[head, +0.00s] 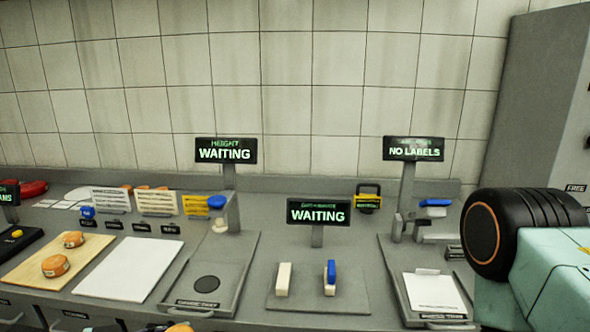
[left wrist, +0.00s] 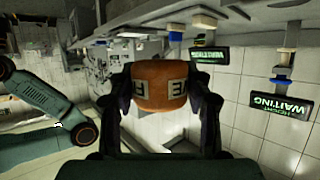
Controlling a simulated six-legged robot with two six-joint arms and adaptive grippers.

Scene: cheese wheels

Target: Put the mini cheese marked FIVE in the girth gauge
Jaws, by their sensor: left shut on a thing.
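My left gripper (left wrist: 160,82) is shut on an orange mini cheese (left wrist: 160,98), with a finger on each side. Pale patches on its side carry dark letters; an F and an E seem to show, the rest is unclear. In the head view a bit of orange (head: 180,327) shows at the bottom edge, probably this cheese, with the gripper mostly out of frame. The girth gauge appears to be the middle station, with a white block (head: 283,279) and a blue-and-white block (head: 329,278) standing apart on a grey plate (head: 305,303). Nothing is between them. My right gripper is out of view.
The middle sign (head: 318,212) reads WAITING. The height station's sign (head: 226,151) also reads WAITING, above a tray with a dark disc (head: 207,283). Two orange cheeses (head: 55,266) (head: 73,239) sit on a wooden board (head: 28,270); a white board (head: 125,270) is bare. A clipboard (head: 434,292) lies right.

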